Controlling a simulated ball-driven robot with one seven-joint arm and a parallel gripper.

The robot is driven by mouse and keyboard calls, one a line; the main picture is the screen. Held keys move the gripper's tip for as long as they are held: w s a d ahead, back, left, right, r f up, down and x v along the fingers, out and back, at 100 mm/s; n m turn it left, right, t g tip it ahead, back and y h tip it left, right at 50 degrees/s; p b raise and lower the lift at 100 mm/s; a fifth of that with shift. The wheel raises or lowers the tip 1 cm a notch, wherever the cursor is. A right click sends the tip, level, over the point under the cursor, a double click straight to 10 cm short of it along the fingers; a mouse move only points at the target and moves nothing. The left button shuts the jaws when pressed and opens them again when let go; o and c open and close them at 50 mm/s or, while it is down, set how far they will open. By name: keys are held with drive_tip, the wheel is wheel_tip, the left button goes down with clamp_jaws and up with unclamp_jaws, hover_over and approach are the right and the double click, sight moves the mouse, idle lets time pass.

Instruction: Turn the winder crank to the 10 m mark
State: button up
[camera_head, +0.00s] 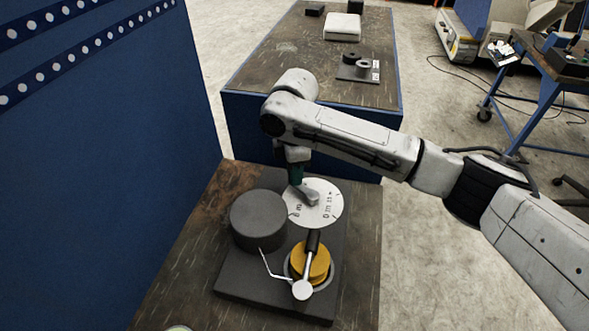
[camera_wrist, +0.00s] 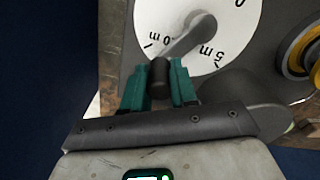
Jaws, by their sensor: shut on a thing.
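The winder stands on a dark base plate (camera_head: 232,283) on the near bench. Its white dial (camera_head: 328,196) has a grey crank arm (camera_head: 309,197) at its centre. The wrist view shows the dial (camera_wrist: 225,30) with a "5 m" mark and a mark whose visible part reads "0 m"; the crank arm (camera_wrist: 190,32) points toward the latter. My gripper (camera_head: 296,180) is over the dial's left-back part. In the wrist view, my gripper (camera_wrist: 160,72) has its teal fingers shut around the dark upright crank handle (camera_wrist: 158,78). In the head view the gripper hides the handle.
A grey drum (camera_head: 258,220) stands left of the dial. A yellow spool (camera_head: 318,262) with a black-gripped lever (camera_head: 313,241) sits in front, beside a thin bent wire (camera_head: 268,264). A blue panel (camera_head: 110,150) rises at the left. Another bench (camera_head: 270,60) stands behind.

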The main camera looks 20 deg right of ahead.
clamp_jaws()
drive_tip(key=shift+w+d+r+m+p, duration=0.1)
drive_tip(key=shift+d+r+m+p, duration=0.2)
drive_tip(key=shift+m+p, duration=0.55)
drive_tip(key=shift+w+d+f+m+p, duration=0.1)
drive_tip(key=shift+d+m+p, duration=0.3)
drive_tip(key=shift+m+p, duration=0.4)
drive_tip(key=shift+d+f+m+p, duration=0.15)
drive_tip(key=shift+d+m+p, duration=0.2)
